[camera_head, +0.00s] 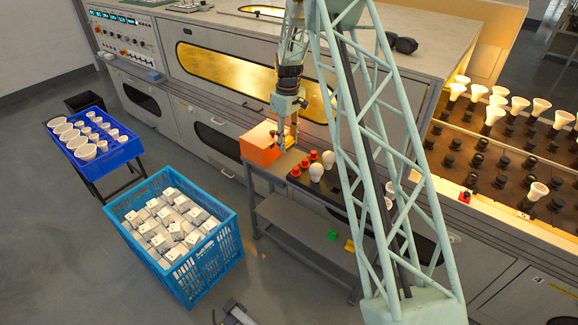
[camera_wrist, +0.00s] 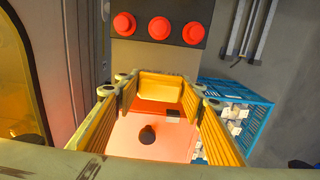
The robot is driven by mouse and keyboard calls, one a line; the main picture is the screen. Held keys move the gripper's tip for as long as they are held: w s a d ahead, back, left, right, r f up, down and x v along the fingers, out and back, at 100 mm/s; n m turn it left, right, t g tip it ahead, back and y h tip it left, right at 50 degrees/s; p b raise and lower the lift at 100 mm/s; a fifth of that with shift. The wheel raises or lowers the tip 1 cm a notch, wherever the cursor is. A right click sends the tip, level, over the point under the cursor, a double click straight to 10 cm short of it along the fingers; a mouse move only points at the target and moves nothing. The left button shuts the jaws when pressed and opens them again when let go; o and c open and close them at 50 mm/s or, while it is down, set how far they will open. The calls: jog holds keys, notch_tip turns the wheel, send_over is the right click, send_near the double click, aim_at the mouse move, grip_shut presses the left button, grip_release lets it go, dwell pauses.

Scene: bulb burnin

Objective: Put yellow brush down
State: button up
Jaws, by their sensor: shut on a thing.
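My gripper (camera_head: 286,137) hangs just above the orange box (camera_head: 256,144) at the left end of the grey bench. In the wrist view, my gripper (camera_wrist: 158,108) has its two fingers on either side of a yellow block-like piece (camera_wrist: 160,88), which appears to be the yellow brush. It is shut on this piece. The bristles cannot be made out. Below it lies the pinkish-orange top of the box (camera_wrist: 135,152) with a round dark spot. Whether the brush touches the box cannot be told. In the head view a small yellow patch shows by the fingers.
A blue crate (camera_head: 215,262) of white cartons stands front left. The bulb rack (camera_head: 480,150) is at right.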

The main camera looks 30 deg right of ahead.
jog(key=shift+w+d+r, duration=0.25)
jog(key=shift+d+r, duration=0.1)
jog(key=shift+d, duration=0.15)
jog(key=b, duration=0.2)
send_over(289, 163)
jog(key=shift+d+f, duration=0.1)
jog(key=shift+f, duration=3.05)
jog(key=shift+f, duration=1.85)
jog(key=shift+f, duration=0.15)
jog(key=o, duration=0.9)
